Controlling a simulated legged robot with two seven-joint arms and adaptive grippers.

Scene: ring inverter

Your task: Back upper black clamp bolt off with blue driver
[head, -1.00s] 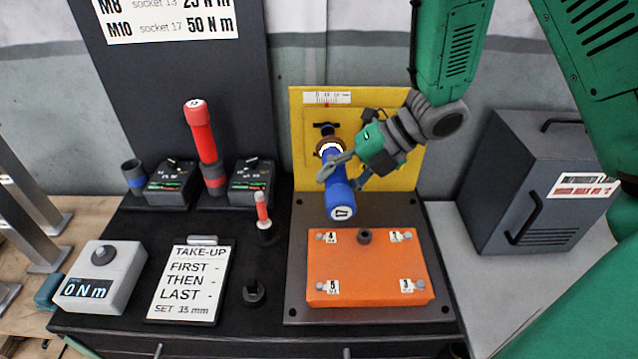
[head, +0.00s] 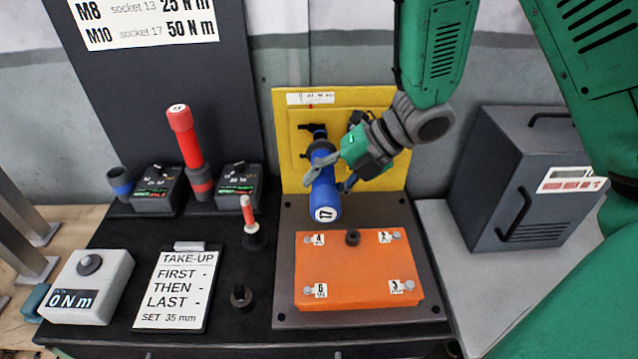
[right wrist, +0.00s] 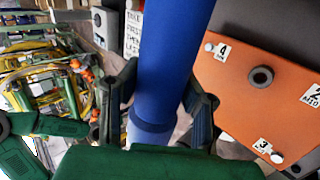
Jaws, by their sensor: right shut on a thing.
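The blue driver (head: 324,205), marked 17 on its near end, points at the yellow panel (head: 398,181). My right gripper (head: 328,180) is shut around its shaft. The right wrist view also shows the blue driver (right wrist: 172,55) between the fingers of the right gripper (right wrist: 160,100). A black clamp part (head: 318,130) shows just above the driver's far end on the panel. The bolt head at the driver's far end is hidden, so I cannot tell how they meet. My left gripper is not in view.
An orange block (head: 360,270) with numbered bolts lies below the driver. A red driver (head: 185,135) stands at the left near two dark setting boxes. A Nm readout box (head: 87,285) and a take-up card (head: 172,288) lie at front left. A dark cabinet (head: 520,180) stands right.

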